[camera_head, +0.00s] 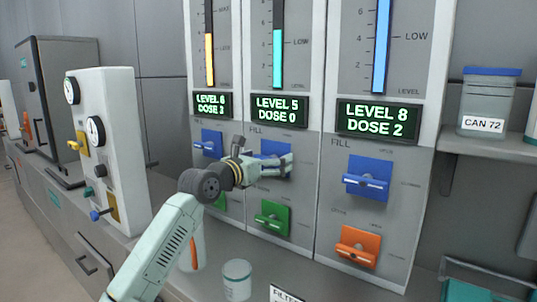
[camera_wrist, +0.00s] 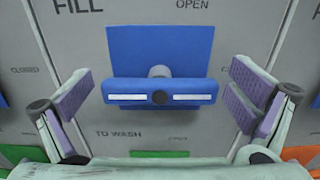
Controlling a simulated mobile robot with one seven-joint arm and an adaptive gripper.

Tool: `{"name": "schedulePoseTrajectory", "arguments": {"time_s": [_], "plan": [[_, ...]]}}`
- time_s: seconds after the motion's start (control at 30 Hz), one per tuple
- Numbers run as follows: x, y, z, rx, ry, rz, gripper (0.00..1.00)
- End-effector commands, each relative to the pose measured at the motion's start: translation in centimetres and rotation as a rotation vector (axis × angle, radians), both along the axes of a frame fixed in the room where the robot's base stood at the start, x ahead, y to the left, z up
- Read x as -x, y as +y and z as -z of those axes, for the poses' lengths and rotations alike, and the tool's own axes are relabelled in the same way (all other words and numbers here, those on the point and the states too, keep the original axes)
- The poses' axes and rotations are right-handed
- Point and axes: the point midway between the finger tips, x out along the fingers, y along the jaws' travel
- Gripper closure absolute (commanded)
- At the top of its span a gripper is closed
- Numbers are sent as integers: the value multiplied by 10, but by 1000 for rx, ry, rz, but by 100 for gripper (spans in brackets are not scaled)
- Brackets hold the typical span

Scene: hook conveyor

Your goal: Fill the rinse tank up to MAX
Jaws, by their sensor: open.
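Three tank panels stand side by side, each with a level gauge; no tank name is readable. The middle display (camera_head: 279,110) reads LEVEL 5, DOSE 0, beside a cyan gauge column (camera_head: 278,58). The blue FILL handle (camera_wrist: 160,91) of the panel in front of me has its bar level, with OPEN marked above right and CLOSED at left. My gripper (camera_head: 283,165) is at the middle panel. In the wrist view my gripper (camera_wrist: 161,98) is open, one finger on each side of the blue handle, apart from it. A green handle (camera_head: 272,217) sits below.
The right panel's display (camera_head: 378,118) reads LEVEL 8, DOSE 2, above a blue handle (camera_head: 368,178) and an orange handle (camera_head: 358,246). The left display (camera_head: 212,104) is small. A white gauge box (camera_head: 108,150) stands left. A cup (camera_head: 236,279) stands on the counter below my arm.

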Motion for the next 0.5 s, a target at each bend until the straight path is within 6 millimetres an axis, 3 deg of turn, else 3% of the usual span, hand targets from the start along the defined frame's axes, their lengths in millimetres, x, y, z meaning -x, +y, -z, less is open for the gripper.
{"name": "schedulePoseTrajectory", "arguments": {"time_s": [0.3,0.5], "plan": [[-2,-1,0,1,-1,0,1],[-2,-1,0,1,0,0,14]]}}
